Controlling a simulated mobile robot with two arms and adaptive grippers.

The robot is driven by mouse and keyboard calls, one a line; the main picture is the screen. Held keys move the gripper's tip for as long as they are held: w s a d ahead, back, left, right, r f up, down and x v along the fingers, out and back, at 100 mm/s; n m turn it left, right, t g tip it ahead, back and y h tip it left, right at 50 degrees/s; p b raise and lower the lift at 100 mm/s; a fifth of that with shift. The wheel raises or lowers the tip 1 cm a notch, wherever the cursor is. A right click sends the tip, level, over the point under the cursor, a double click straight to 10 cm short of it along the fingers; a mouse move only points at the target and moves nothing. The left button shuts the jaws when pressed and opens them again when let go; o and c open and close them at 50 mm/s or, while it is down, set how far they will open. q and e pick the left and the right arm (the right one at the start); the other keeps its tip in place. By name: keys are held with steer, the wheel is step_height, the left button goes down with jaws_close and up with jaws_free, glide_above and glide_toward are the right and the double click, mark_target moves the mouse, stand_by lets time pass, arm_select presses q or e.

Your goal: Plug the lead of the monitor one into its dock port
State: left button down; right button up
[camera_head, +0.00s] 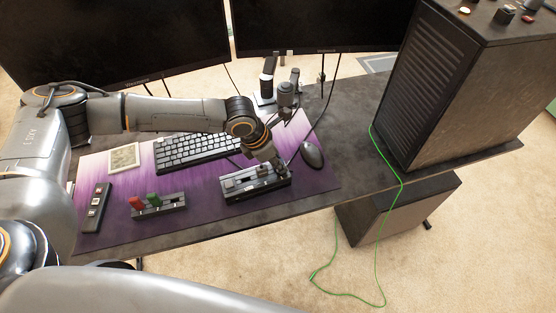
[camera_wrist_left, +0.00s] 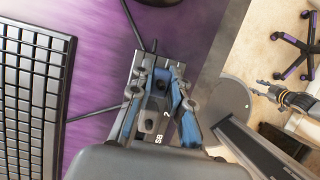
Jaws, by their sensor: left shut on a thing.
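The dock (camera_head: 243,197) is a dark box with a grey top on the purple mat, in front of the keyboard. It also shows in the left wrist view (camera_wrist_left: 141,67). My left gripper (camera_head: 282,171) reaches down to the dock's right end. In the left wrist view its blue fingers (camera_wrist_left: 158,100) are shut on a dark plug (camera_wrist_left: 153,118) at the dock. The fingers hide whether the plug is seated in a port. A black lead (camera_head: 325,108) runs from the monitors' side down to the dock area. A dark gripper, seemingly my right one (camera_wrist_left: 283,97), shows at the right, its jaws unclear.
Two monitors (camera_head: 110,45) (camera_head: 310,25) stand behind. A keyboard (camera_head: 190,151) and a mouse (camera_head: 312,154) flank the dock. A computer tower (camera_head: 450,85) with a green cable (camera_head: 401,205) stands right.

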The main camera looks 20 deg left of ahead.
arm_select(q)
steer(key=shift+f, duration=0.15)
steer(key=c, duration=1.2)
jaws_free()
steer(key=v, duration=1.2)
